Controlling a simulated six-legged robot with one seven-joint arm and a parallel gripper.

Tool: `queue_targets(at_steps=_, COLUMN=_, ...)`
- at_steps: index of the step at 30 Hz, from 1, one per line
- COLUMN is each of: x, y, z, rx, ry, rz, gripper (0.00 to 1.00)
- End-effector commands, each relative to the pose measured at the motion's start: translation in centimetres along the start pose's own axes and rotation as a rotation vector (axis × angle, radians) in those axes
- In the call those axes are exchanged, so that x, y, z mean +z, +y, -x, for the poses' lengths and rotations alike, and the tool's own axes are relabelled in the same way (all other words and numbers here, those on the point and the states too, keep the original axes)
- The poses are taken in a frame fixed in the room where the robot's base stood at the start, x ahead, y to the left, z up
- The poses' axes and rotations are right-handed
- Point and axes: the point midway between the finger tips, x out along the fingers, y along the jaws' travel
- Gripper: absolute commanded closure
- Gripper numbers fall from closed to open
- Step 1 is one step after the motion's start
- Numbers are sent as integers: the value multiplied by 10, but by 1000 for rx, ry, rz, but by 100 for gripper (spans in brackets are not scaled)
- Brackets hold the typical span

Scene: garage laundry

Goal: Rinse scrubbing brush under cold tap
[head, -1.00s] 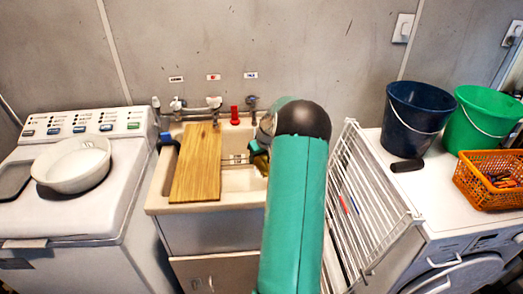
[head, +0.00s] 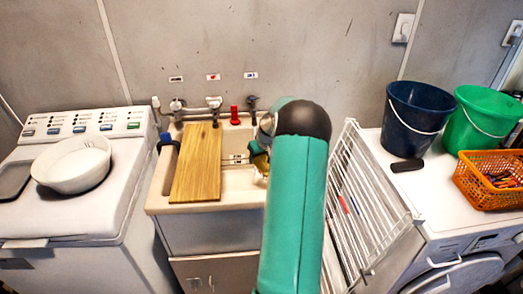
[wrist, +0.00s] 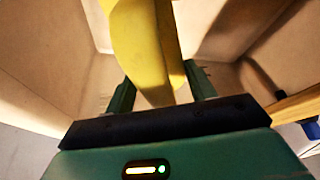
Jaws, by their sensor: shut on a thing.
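My gripper (wrist: 160,90) is shut on a yellow thing (wrist: 140,38), which I take to be the scrubbing brush; its bristles are not clear. In the head view a little of the yellow brush (head: 260,160) shows beside my arm, over the right part of the sink (head: 237,184). My arm hides most of the gripper there. Several taps stand along the wall behind the sink. The right tap (head: 251,103) has a label with blue on it (head: 251,75) above; the middle tap (head: 214,102) has a red label (head: 213,77). I cannot tell whether water runs.
A wooden board (head: 197,165) lies across the sink's left part. A red object (head: 234,115) stands on the back rim. A white drying rack (head: 365,210) stands close right of my arm. A washer with a white bowl (head: 74,165) is left; buckets (head: 412,118) and an orange basket (head: 490,180) are right.

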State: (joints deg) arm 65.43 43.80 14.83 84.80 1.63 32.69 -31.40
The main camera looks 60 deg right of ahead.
Motion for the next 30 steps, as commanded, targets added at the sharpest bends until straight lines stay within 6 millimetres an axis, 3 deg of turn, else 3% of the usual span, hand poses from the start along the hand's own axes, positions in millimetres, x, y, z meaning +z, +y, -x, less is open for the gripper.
queue_targets(at_steps=10, x=1, y=-1, z=4, rx=0, ry=1, rz=0, gripper=63)
queue_targets(at_steps=30, x=24, y=-24, z=52, rx=0, ry=1, rz=0, gripper=63)
